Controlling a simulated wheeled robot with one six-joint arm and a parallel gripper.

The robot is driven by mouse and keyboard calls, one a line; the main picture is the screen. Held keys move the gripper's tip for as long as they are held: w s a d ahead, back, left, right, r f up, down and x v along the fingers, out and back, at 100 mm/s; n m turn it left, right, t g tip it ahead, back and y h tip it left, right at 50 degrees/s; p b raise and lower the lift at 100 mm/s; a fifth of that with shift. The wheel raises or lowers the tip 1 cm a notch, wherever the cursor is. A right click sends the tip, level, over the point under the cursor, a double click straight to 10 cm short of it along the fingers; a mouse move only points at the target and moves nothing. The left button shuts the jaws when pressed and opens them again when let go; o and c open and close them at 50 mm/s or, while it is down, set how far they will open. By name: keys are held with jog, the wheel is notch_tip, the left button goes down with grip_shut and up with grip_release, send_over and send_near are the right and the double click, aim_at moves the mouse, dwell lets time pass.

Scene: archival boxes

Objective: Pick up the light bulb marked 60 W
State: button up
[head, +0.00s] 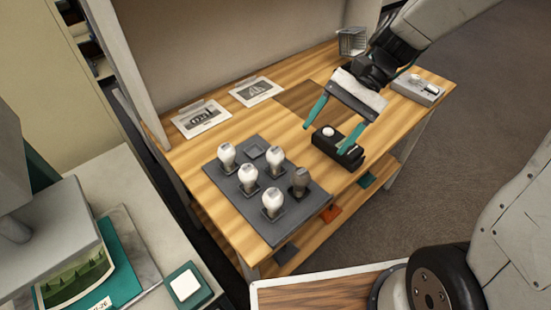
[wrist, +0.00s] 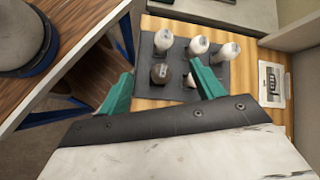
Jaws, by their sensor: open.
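Several bulbs stand in a dark grey tray (head: 238,200) on the wooden table. Four are white: back left (head: 227,156), back right (head: 275,158), middle (head: 248,177) and front (head: 272,202). One is dark grey-brown (head: 299,182), at the right. No wattage marking is legible, so I cannot tell which is 60 W. My gripper (head: 325,138) is open and empty, right of the tray and above a black block. In the wrist view the dark bulb (wrist: 160,73) shows between the green fingers (wrist: 161,68); one white bulb is partly hidden by the right finger.
The black block (head: 343,156) with a white knob is near the table's right front edge. A wall panel bounds the back.

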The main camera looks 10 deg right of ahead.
aim_at(273, 158)
jog(key=w+a+f+m+y, duration=0.1)
jog(key=w+f+m, duration=0.1)
jog(key=w+f, duration=0.1)
jog(key=w+a+f+m+y, duration=0.1)
jog(key=w+f+m+y, duration=0.1)
jog(key=f, duration=0.2)
jog(key=w+a+f+m+y, duration=0.2)
jog(key=w+f, duration=0.1)
jog(key=f, duration=0.1)
jog(key=shift+w+f+m, duration=0.3)
jog(key=shift+m, duration=0.1)
jog(key=x, duration=0.7)
jog(key=shift+a+f, duration=0.1)
jog(key=shift+a, duration=0.15)
jog(key=c, duration=1.1)
